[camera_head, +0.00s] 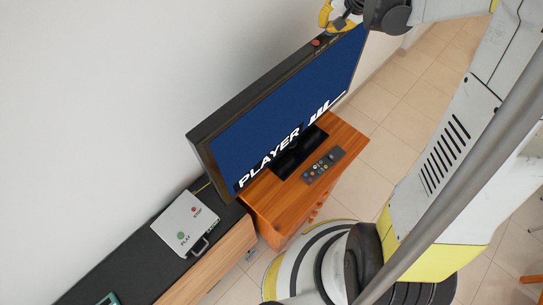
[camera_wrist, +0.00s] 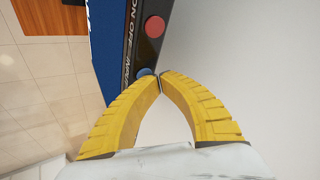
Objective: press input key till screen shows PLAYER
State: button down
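The television (camera_head: 275,105) stands on a wooden cabinet, and its blue screen shows the word PLAYER in white with white bars beside it. Its top edge (camera_wrist: 145,50) carries a red button (camera_wrist: 155,26) lettered ON OFF and a blue button (camera_wrist: 144,72) with lettering partly legible beside it. The red button also shows in the head view (camera_head: 315,43). My gripper (camera_wrist: 160,77) has its yellow fingertips together, with nothing between them. The tips are right beside the blue button and partly cover it; I cannot tell whether they touch it. In the head view my gripper (camera_head: 326,17) is at the television's upper corner.
A remote (camera_head: 324,166) lies on the wooden cabinet (camera_head: 268,205) before the screen. A white box (camera_head: 186,224) with a green PLAY button and a red button sits on the dark-topped low unit (camera_head: 128,273) at left. The wall is close behind the television. Tiled floor (camera_head: 400,105) is open at right.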

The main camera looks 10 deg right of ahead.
aim_at(326, 32)
jog(key=shift+r+p, duration=0.3)
jog(key=shift+r, duration=0.35)
jog(key=shift+r+p, duration=1.85)
jog(key=shift+r, duration=1.2)
